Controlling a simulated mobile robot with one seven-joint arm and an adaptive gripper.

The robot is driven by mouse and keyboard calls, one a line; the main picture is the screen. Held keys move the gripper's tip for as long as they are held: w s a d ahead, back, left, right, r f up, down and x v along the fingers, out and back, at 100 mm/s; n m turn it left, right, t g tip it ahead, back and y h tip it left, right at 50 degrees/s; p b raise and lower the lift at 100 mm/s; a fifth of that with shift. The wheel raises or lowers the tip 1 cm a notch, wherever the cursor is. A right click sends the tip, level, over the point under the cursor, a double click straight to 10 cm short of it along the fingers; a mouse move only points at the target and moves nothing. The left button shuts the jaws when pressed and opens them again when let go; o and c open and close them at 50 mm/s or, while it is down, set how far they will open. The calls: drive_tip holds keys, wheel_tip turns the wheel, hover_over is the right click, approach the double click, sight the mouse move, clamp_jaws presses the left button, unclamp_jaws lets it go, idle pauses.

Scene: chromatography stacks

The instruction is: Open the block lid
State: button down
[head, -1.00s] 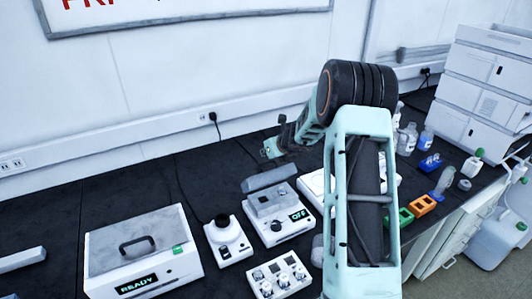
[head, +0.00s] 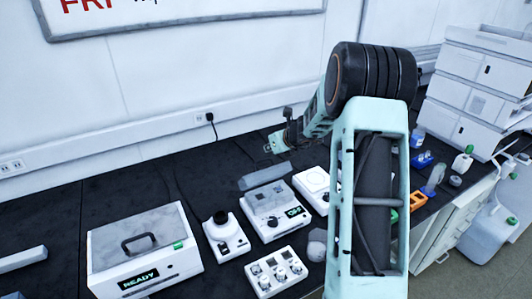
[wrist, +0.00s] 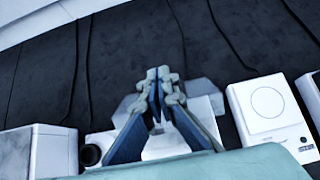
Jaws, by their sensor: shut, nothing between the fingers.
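The block unit (head: 285,225) is a white box with a dark knob and a green "OFF" display, standing mid-bench in the head view. Its grey lid (head: 262,177) stands raised along the back edge, leaving the grey block on top uncovered. In the wrist view the lid (wrist: 204,88) shows as a pale slab partly hidden behind my fingers. My gripper (head: 271,148) is beyond and above the lid, near the wall side. Its fingertips (wrist: 160,76) are together with nothing between them. They overlap the lid in the wrist view; I cannot tell whether they touch it.
A white box (head: 150,285) with a black-handled lid and "READY" display stands at left. A small round-topped device (head: 226,242), a vial tray (head: 275,272) and a white plate device (head: 313,182) surround the block unit. Dark bench (head: 120,180) is clear behind the box.

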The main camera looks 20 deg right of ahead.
wheel_tip(320, 180, up, 5)
drive_tip(key=s, duration=0.3)
drive_tip(key=t+b, duration=0.3)
drive_tip(key=b, duration=1.4)
approach(263, 172)
drive_tip(key=w+d+r, duration=0.1)
drive_tip(key=d+r, duration=0.1)
drive_tip(key=shift+y, duration=0.3)
drive_tip(key=x, duration=1)
drive_tip(key=shift+d, duration=0.15)
drive_tip(key=shift+w+r+p, duration=0.1)
drive_tip(key=shift+r+p, duration=0.1)
drive_tip(key=shift+p, duration=0.3)
drive_tip(key=shift+w+r+p, duration=0.1)
drive_tip(key=shift+p, duration=0.3)
drive_tip(key=shift+w+p, duration=0.1)
drive_tip(key=shift+p, duration=0.25)
